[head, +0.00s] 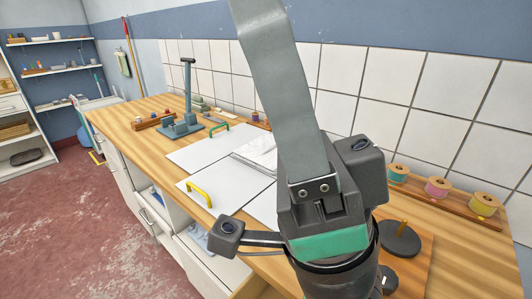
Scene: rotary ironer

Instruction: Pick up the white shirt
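A white folded cloth (258,152), which looks like the white shirt, lies on the white boards on the wooden worktop, left of the middle of the head view. Its right part is hidden behind one of my arms. That arm rises from the bottom, right of the middle, very close to the camera; I take it for my right. A long grey finger-like piece of its gripper (275,85) points up and runs out at the top edge. Its opening cannot be made out. My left gripper does not show.
White boards (203,153) with a yellow handle (199,194) and a green handle (219,127) cover the worktop's middle. A grey-blue stand (188,95) is at the back left. Thread spools (438,187) and dark discs (399,239) are at right. An open compartment is below the front edge.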

